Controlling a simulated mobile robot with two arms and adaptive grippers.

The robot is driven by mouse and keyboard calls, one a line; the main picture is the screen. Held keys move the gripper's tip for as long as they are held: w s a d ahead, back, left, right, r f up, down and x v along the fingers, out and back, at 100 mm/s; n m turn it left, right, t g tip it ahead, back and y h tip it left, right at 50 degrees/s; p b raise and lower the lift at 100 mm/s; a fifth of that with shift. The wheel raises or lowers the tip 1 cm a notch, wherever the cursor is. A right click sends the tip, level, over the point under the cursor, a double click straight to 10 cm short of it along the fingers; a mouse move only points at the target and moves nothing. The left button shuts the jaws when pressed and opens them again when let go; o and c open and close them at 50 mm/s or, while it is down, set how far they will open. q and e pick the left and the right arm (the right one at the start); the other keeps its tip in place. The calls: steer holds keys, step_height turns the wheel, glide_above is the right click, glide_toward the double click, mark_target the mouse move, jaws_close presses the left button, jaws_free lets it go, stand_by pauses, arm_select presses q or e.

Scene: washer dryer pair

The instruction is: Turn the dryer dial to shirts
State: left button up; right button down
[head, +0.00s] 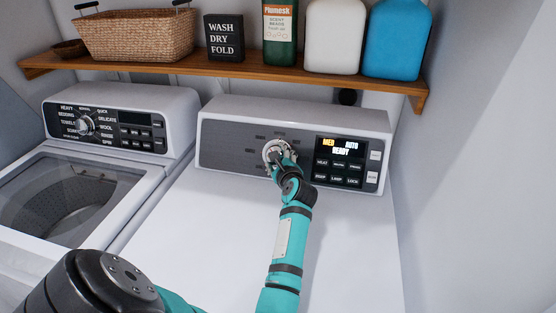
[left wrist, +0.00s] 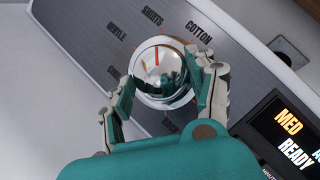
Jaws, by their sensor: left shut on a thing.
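The dryer dial (head: 270,147) is a round silver knob on the grey panel of the right-hand machine, the dryer (head: 222,138). My left gripper (head: 280,155) is shut on the dial, with its fingers on two opposite sides of the rim. In the left wrist view the dial (left wrist: 160,62) shows a red line pointing up, roughly at the SHIRTS label (left wrist: 152,17). The COTTON label (left wrist: 198,33) is to its right. Labels at the lower left and below are partly hidden by my gripper (left wrist: 163,84). My right gripper is not in view.
The dryer display (head: 341,146) reads MED, AUTO and READY, with buttons under it. The washer (head: 158,103) stands at left. A wooden shelf (head: 190,66) above holds a basket (head: 135,35), a sign and bottles. A wall is close at right. The dryer top is clear around my arm.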

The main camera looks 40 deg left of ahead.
arm_select(q)
steer(key=shift+f, duration=0.1)
steer(key=o, duration=1.2)
step_height(320, 180, up, 10)
steer(key=shift+r, duration=0.1)
